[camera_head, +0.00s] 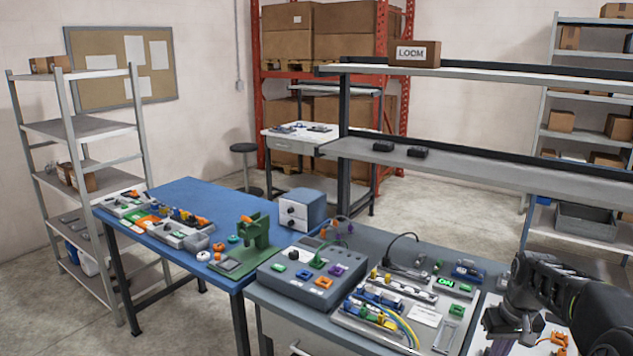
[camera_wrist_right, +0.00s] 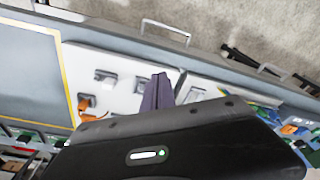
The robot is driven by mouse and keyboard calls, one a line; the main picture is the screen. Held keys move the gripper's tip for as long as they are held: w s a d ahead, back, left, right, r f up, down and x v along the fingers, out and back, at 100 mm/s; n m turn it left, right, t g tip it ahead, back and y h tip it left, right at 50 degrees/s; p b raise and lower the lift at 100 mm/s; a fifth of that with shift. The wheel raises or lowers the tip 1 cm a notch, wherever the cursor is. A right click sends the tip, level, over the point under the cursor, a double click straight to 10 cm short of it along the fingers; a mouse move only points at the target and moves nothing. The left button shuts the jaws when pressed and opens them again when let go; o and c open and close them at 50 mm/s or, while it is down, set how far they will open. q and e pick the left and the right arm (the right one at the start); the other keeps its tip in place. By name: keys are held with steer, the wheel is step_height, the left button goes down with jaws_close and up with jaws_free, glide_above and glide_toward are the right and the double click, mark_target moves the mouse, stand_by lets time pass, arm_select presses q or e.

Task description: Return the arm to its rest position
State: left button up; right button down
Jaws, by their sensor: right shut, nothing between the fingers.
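My right arm comes in from the right edge of the head view. Its gripper (camera_head: 497,343) points down over the right end of the grey workbench, near a white panel. In the right wrist view the two dark purple fingers (camera_wrist_right: 158,85) are together with nothing between them. Beyond them lies a white panel (camera_wrist_right: 130,98) with small grey clips and orange parts. The gripper's dark housing hides the lower middle of that view. My left arm and gripper are not in view.
A grey workbench (camera_head: 270,299) carries a control box (camera_head: 312,272) and a connector board (camera_head: 395,315). A blue table (camera_head: 190,190) with coloured parts adjoins it on the left. A shelf (camera_head: 470,167) runs behind the bench. Floor (camera_wrist_right: 250,25) shows beyond the bench edge.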

steer(key=s+a+f+y+b, duration=0.1)
steer(key=s+a+f, duration=0.3)
steer(key=a+f, duration=0.8)
steer(key=s+a+f+y+b, duration=0.2)
steer(key=s+a+f, duration=0.3)
steer(key=a+f, duration=0.75)
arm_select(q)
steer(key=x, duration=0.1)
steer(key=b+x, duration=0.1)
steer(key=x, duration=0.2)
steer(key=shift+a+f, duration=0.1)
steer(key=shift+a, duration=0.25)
arm_select(e)
steer(key=s+a+f, duration=0.5)
steer(key=s, duration=0.5)
steer(key=s+a+f+g+y, duration=0.1)
steer(key=s+a+f, duration=0.5)
steer(key=s, duration=0.4)
steer(key=shift+s+f, duration=0.3)
steer(key=shift+s, duration=0.1)
